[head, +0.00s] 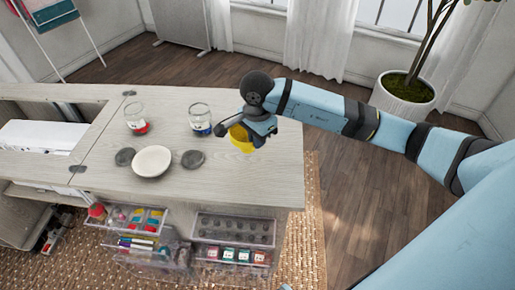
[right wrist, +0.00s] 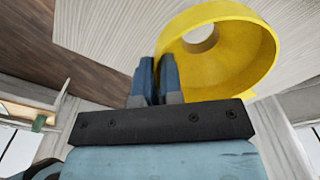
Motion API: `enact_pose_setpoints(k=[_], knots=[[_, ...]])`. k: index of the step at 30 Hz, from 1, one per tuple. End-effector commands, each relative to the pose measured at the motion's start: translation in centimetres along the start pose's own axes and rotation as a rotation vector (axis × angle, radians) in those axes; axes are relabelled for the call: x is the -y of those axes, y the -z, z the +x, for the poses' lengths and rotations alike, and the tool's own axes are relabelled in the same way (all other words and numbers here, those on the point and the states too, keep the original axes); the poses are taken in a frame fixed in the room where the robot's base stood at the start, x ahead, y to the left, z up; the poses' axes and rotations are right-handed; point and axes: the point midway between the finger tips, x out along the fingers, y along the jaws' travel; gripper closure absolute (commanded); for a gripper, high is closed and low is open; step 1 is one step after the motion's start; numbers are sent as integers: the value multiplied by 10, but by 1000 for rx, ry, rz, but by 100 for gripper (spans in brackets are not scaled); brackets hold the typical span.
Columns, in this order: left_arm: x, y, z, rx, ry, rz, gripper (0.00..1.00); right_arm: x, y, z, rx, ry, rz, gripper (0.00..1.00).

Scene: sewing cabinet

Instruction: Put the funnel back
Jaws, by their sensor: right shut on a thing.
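The yellow funnel (head: 241,139) is at the right part of the cabinet top in the head view, partly hidden by my right gripper (head: 262,128). In the right wrist view the funnel (right wrist: 255,75) shows its wide round mouth and a small hole in its middle. The fingers of my right gripper (right wrist: 157,82) are shut on the funnel's rim side. Whether the funnel touches the cabinet top cannot be told. My left gripper is not in view.
On the cabinet top (head: 245,182) stand a jar with red contents (head: 136,120), a jar with blue contents (head: 200,121), a white bowl (head: 152,161) and two dark lids (head: 125,157) (head: 192,159). Clear drawers (head: 235,229) with sewing things stand open in front. The top's right front is clear.

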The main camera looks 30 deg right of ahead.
Motion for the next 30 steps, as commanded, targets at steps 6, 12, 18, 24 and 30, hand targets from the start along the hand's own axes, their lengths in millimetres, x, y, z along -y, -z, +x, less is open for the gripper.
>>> enact_pose_setpoints(k=[6,12,18,24,30], knots=[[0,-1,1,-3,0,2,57,-1,-1,33,1,-4,1,100],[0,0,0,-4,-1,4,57,0,0,39,0,0,-1,100],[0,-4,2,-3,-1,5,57,0,0,42,-1,0,-1,100],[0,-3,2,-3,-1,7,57,0,0,42,0,-1,-1,67],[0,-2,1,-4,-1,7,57,0,-1,42,0,-1,-1,67]])
